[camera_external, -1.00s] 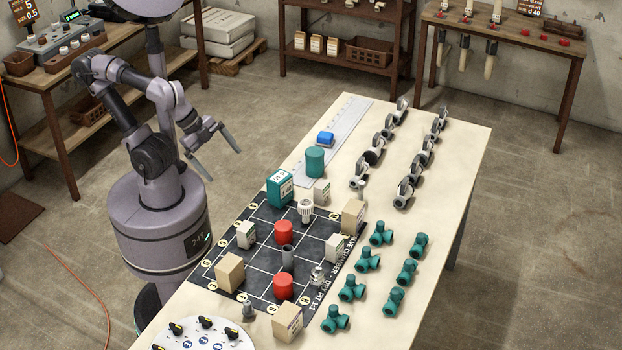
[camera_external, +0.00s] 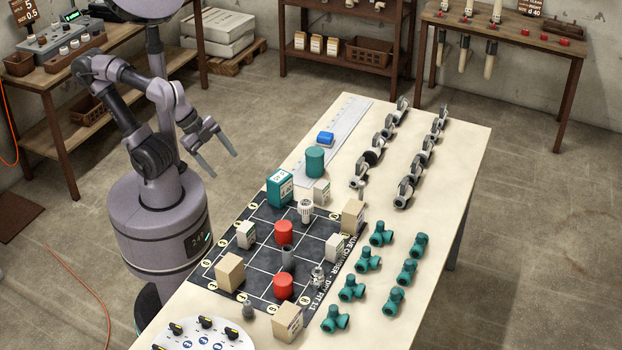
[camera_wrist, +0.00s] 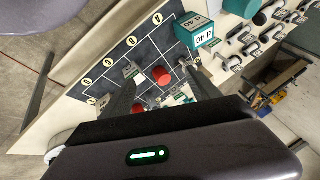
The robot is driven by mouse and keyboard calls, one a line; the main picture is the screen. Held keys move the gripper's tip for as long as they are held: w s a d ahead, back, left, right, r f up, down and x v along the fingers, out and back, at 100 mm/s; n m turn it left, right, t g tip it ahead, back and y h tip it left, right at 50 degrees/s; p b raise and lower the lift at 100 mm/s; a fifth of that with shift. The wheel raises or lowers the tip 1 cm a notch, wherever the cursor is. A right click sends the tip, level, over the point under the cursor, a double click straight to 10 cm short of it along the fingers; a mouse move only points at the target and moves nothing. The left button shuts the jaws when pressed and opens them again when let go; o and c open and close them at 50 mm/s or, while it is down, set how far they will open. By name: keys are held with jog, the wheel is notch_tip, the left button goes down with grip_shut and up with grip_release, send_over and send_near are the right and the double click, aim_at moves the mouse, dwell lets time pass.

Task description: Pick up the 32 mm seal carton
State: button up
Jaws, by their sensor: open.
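Small white cartons stand on the black grid mat (camera_external: 262,268): one at left (camera_external: 245,235), one at the back (camera_external: 321,193), one at right (camera_external: 334,247). Tan cartons stand at front left (camera_external: 230,273), right (camera_external: 353,216) and the front edge (camera_external: 288,322). Their sizes are too small to read, so I cannot tell which is the 32 mm seal carton. A teal carton (camera_external: 280,188) reads "d 40" in the wrist view (camera_wrist: 200,36). My gripper (camera_external: 224,166) is open and empty, in the air left of the table, apart from every carton.
Teal fittings (camera_external: 351,288) and metal valves (camera_external: 375,151) line the right side. A dial panel (camera_external: 203,335) is at the front.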

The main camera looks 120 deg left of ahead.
jog(key=w+d+r+h+p, duration=0.1)
jog(key=w+d+r+p, duration=0.1)
jog(key=w+r+p, duration=0.55)
jog(key=n+g+h+p, duration=0.1)
jog(key=n+h+p, duration=0.15)
jog(key=p, duration=0.45)
send_over(333, 239)
jog(key=s, duration=0.7)
notch_tip(333, 239, down, 9)
jog(key=shift+n+y, duration=0.25)
jog(key=shift+y, duration=0.2)
jog(key=b+x, duration=0.2)
jog(key=x, duration=0.4)
jog(key=b+x, duration=0.2)
jog(key=x, duration=0.4)
jog(key=a+b+x, duration=0.1)
jog(key=b+x, duration=0.2)
jog(key=x, duration=0.3)
jog(key=shift+w+f, duration=0.1)
jog(key=shift+w, duration=0.1)
jog(key=shift+c, duration=0.2)
jog(key=c, duration=1.4)
